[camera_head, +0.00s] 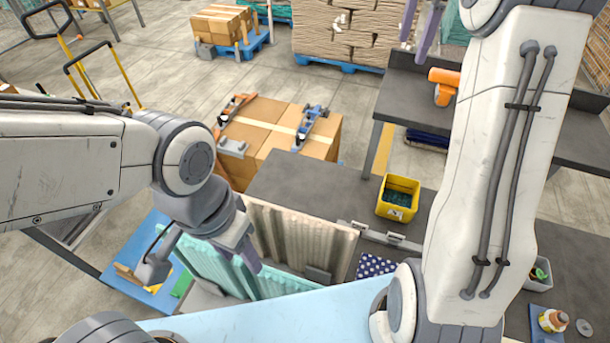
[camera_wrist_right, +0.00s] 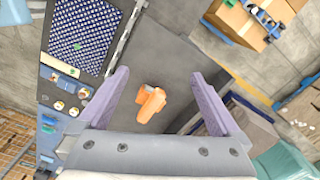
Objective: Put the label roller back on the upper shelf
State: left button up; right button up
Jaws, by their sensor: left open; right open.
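The orange label roller (camera_head: 443,86) rests on the dark grey upper shelf (camera_head: 408,95) in the head view, near its left end. In the right wrist view, the label roller (camera_wrist_right: 150,103) lies on the grey surface between my spread fingers, apart from both. My right gripper (camera_head: 418,34) is open and empty, with its purple fingers near the top edge of the head view, beyond the roller. Its fingers also show in the right wrist view (camera_wrist_right: 160,100). My left gripper (camera_head: 204,258) is open and empty above the teal and cream corrugated panels, far from the roller.
A yellow bin (camera_head: 398,198) stands on the lower grey surface. Cartons (camera_head: 275,140) carry blue and orange tools. A patterned dark blue mat (camera_wrist_right: 85,38) lies left of the roller in the wrist view. The shelf around the roller looks clear.

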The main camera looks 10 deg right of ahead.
jog(key=s+a+f+n, duration=0.2)
jog(key=s+a+n, duration=0.15)
jog(key=a, duration=0.35)
jog(key=s+a+f+n, duration=0.25)
jog(key=a+n, duration=0.25)
jog(key=a, duration=0.3)
jog(key=s+a+f+n, duration=0.2)
jog(key=s+a+n, duration=0.25)
jog(key=a, duration=0.25)
jog(key=s+a+f+n, duration=0.3)
jog(key=s+f+n, duration=0.2)
jog(key=s, duration=0.4)
jog(key=s+a+f+n, duration=0.3)
jog(key=s+f+n, duration=0.2)
jog(key=s+n, duration=0.3)
jog(key=shift+s+y, duration=0.4)
jog(key=shift+s, duration=0.6)
jog(key=shift+a, duration=0.1)
